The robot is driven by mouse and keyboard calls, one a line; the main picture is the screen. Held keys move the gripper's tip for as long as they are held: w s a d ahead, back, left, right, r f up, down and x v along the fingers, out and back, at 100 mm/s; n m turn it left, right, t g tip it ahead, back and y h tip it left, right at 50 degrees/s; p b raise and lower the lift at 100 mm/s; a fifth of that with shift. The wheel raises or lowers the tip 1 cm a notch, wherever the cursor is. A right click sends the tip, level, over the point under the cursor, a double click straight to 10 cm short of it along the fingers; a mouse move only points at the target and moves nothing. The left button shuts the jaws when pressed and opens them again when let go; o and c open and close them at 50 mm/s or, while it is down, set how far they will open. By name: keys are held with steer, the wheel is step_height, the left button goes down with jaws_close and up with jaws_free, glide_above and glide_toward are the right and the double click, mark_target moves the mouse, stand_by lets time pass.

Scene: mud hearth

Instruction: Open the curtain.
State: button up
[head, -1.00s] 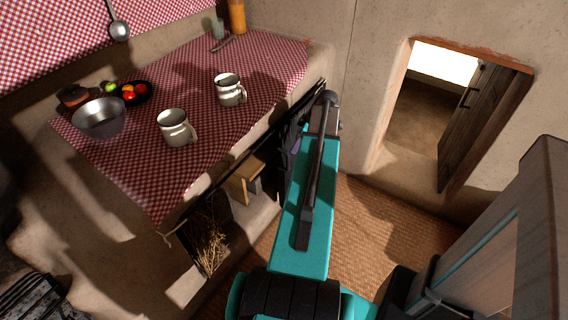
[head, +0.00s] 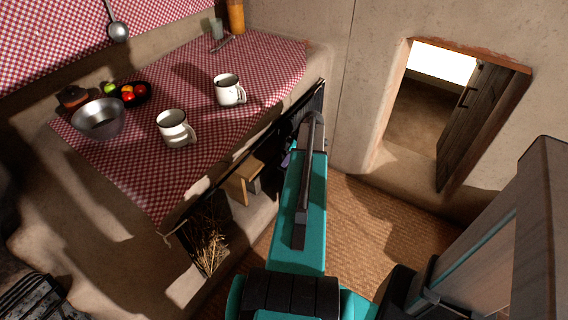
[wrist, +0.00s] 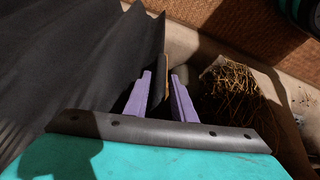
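The curtain (wrist: 70,60) is dark grey, pleated cloth. It fills the left of the wrist view, and its right edge hangs near the line between my fingertips. In the head view, dark cloth (head: 314,103) shows at the far end of the rod under the counter, mostly behind my arm. My gripper (wrist: 160,76) has two lavender fingers with a gap between them, so it looks open. Whether the curtain's edge is between the fingers or just beyond them I cannot tell. In the head view my gripper is mostly hidden by my arm; a bit of lavender shows.
The counter (head: 190,75) has a checked cloth with two mugs (head: 229,90) (head: 175,128), a metal bowl (head: 98,117) and fruit. Below it are a wooden stool (head: 243,180) and straw (head: 208,243). A small wooden door (head: 473,125) stands open at right. Woven matting (head: 375,235) is clear.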

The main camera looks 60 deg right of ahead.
steer(key=x, duration=0.3)
steer(key=shift+w+f, duration=0.1)
steer(key=shift+f, duration=0.25)
jaws_close()
